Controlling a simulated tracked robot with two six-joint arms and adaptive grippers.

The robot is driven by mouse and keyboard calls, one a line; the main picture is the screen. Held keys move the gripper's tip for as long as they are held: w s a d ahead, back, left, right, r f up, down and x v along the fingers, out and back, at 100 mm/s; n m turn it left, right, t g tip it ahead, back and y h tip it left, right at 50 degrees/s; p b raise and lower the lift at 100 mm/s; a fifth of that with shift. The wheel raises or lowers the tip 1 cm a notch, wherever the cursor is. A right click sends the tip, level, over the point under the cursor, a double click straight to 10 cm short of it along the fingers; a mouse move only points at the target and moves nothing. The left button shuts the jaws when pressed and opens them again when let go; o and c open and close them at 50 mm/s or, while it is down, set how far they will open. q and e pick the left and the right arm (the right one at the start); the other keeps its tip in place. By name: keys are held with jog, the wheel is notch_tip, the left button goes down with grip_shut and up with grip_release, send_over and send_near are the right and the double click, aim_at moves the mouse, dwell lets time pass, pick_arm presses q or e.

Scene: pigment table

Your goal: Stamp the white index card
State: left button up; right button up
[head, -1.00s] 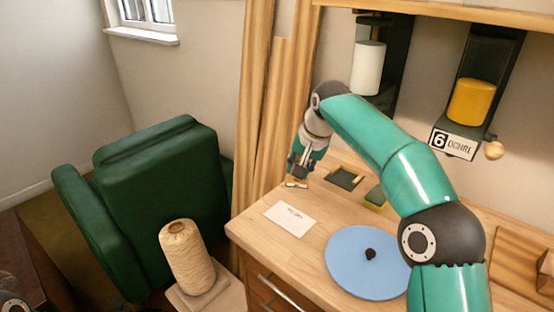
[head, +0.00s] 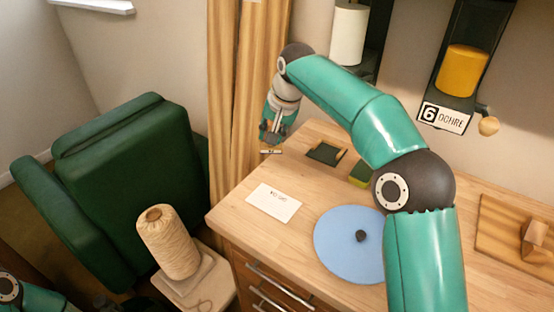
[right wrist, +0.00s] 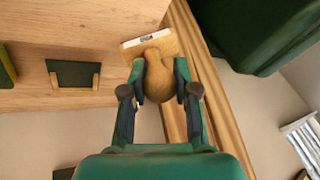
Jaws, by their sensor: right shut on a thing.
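The white index card (head: 273,202) lies flat on the wooden table near its left edge, with small dark writing on it. My right gripper (head: 274,133) is beyond the card and shut on the stamp (head: 270,151). In the right wrist view the fingers (right wrist: 159,80) close around the stamp's rounded wooden handle (right wrist: 158,84), and its flat base (right wrist: 150,44) points away from the gripper. The stamp looks raised above the table's back left corner, apart from the card. My left gripper is out of view.
A blue disc (head: 338,262) with a dark knob lies right of the card. A green and yellow block (head: 361,176) lies behind it. A wooden post (head: 238,110) stands close left of the stamp. A green chair (head: 120,190) and twine cone (head: 167,242) are left of the table.

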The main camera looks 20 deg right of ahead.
jog(key=n+p, duration=0.2)
jog(key=p, duration=0.3)
send_over(269, 197)
jog(key=f, duration=0.2)
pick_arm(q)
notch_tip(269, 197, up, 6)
pick_arm(e)
jog(key=s, duration=0.1)
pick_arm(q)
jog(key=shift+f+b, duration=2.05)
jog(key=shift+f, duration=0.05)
pick_arm(e)
jog(key=shift+s+d+f, duration=0.15)
jog(key=shift+f, duration=1.5)
jog(key=shift+s+d+f, duration=0.1)
jog(key=shift+d+f, duration=0.05)
jog(key=shift+f, duration=1.45)
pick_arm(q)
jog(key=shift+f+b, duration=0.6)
pick_arm(e)
jog(key=shift+s+f, duration=0.15)
jog(key=shift+f, duration=0.5)
pick_arm(q)
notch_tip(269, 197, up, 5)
jog(key=p, duration=0.5)
pick_arm(e)
notch_tip(269, 197, up, 7)
jog(key=shift+r, duration=0.2)
